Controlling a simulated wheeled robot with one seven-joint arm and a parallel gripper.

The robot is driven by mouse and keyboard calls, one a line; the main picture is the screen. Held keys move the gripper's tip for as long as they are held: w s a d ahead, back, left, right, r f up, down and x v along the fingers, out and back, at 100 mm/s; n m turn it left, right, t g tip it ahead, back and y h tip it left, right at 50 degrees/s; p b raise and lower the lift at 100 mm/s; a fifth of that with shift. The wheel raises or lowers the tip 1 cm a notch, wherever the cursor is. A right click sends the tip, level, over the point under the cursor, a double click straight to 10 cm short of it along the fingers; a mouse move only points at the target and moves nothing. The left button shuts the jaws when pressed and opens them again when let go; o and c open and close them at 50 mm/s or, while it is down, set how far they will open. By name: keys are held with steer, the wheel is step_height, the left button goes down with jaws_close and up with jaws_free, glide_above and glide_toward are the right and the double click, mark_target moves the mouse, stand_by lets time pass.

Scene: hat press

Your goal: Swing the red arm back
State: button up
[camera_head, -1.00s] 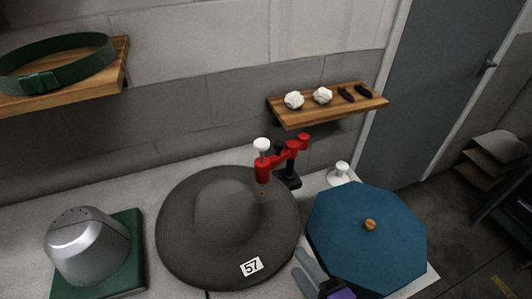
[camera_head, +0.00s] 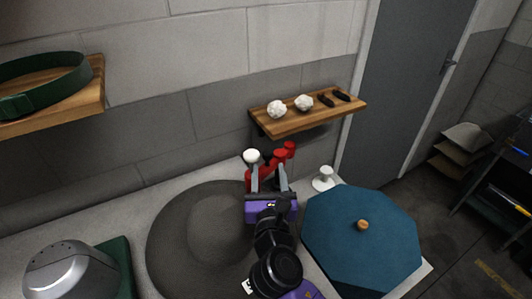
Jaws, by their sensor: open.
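The red arm (camera_head: 283,153) stands at the back of the table, behind the grey hat's brim, with a white knob (camera_head: 251,156) at its left end. My gripper (camera_head: 269,170) is open, its two grey fingers reaching toward the red arm. The left finger is just below the white knob and the right one is in front of the red part. I cannot tell whether either finger touches. My gripper and wrist hide the lower red arm, its base and the right side of the wide grey hat (camera_head: 185,240).
A blue eight-sided lid (camera_head: 345,255) with a wooden knob lies at the right. A white stand (camera_head: 323,178) is behind it. A metal dome (camera_head: 65,268) sits on a green base at the left. A wooden shelf (camera_head: 310,117) with small items hangs above the red arm.

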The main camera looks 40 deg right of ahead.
mark_target(268, 158)
steer(key=x, duration=0.7)
steer(key=shift+w+d+p, duration=0.1)
steer(key=shift+p, duration=0.3)
jaws_close()
stand_by(1.0)
